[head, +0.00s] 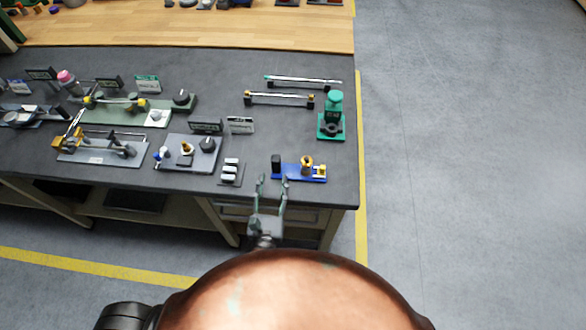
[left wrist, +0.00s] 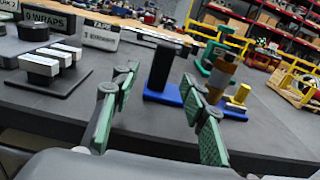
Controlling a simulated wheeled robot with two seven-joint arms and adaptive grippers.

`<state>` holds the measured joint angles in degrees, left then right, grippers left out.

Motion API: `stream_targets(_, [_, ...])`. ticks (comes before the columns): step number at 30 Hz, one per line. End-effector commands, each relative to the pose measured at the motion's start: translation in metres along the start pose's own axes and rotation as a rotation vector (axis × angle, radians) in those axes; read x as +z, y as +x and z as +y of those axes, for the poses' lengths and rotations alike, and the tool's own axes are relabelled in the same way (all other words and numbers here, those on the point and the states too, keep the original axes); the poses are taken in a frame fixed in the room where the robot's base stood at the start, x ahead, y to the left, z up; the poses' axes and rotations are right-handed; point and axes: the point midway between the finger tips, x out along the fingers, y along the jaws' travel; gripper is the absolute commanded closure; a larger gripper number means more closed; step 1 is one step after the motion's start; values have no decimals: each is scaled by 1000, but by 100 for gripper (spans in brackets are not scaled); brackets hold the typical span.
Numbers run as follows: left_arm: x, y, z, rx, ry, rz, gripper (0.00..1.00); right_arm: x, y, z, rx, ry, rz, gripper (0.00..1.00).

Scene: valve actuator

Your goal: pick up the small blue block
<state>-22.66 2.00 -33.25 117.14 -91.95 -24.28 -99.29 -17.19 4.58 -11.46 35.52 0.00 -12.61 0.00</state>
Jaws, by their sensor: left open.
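A small blue block-like base (head: 310,179) sits near the front right edge of the dark table. It carries a black upright post (head: 276,164) at its left, a brass-coloured fitting (head: 307,163) and a small yellow piece (head: 322,169). In the left wrist view the blue base (left wrist: 163,97) shows beyond the fingers, partly hidden by the right finger. My left gripper (head: 272,181) is open and empty at the table's front edge, just short of the base. Its green-padded fingers (left wrist: 160,80) are apart, with the black post seen between them. My right gripper is not in view.
A dark tray with several white-topped blocks (head: 230,172) stands left of the base. A green device (head: 331,118) stands behind it to the right. Grey fixtures (head: 187,153) and label signs (head: 240,125) fill the left. The table centre is fairly clear.

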Motion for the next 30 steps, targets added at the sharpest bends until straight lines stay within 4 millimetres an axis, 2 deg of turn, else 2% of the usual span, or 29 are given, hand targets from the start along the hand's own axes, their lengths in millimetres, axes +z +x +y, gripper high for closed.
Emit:
stream_targets(3, [0,14,0,1,1,-1,59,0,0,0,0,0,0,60])
stream_targets(8, [0,23,0,0,0,0,59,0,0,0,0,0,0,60])
stream_targets(15, [2,58,-2,0,0,-1,59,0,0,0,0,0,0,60])
stream_targets(18, [2,67,-2,0,1,-1,59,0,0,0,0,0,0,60])
stream_targets(26, [1,70,-2,0,2,1,59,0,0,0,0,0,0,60])
stream_targets(30, [1,70,-2,0,2,1,68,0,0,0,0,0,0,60])
